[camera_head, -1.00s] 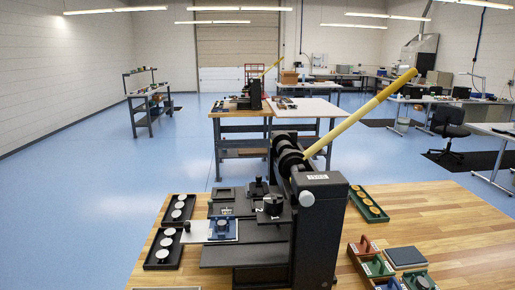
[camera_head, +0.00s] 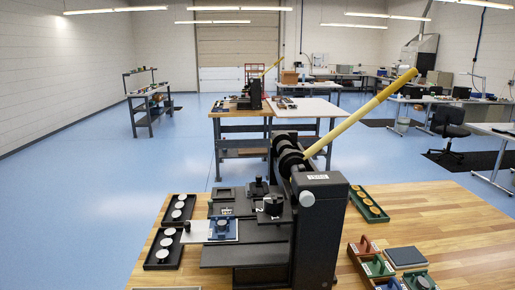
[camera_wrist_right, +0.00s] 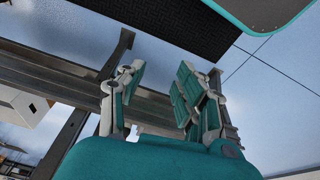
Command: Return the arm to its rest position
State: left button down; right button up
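Nothing is between the fingers. Beyond it are a grey metal frame, a dark mat and blue floor. Neither gripper nor arm shows in the head view. The badge press (camera_head: 319,225) stands on the wooden table in the head view, with its long yellow lever (camera_head: 360,115) raised up and to the right.
Black trays with white discs (camera_head: 163,247) lie left of the press. A green tray with tan discs (camera_head: 369,204) and coloured-handled tools (camera_head: 378,266) lie right of it. Bare wooden tabletop (camera_head: 450,225) extends at the right. A second bench (camera_head: 240,113) stands behind.

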jog(key=s+d+f+g, duration=0.1)
jog(key=s+d+f, duration=0.2)
jog(key=s+f, duration=1.5)
notch_tip(320, 180, down, 3)
jog(key=shift+s+d+f+g, duration=0.15)
jog(key=shift+s+g, duration=0.1)
jog(key=shift+g, duration=0.05)
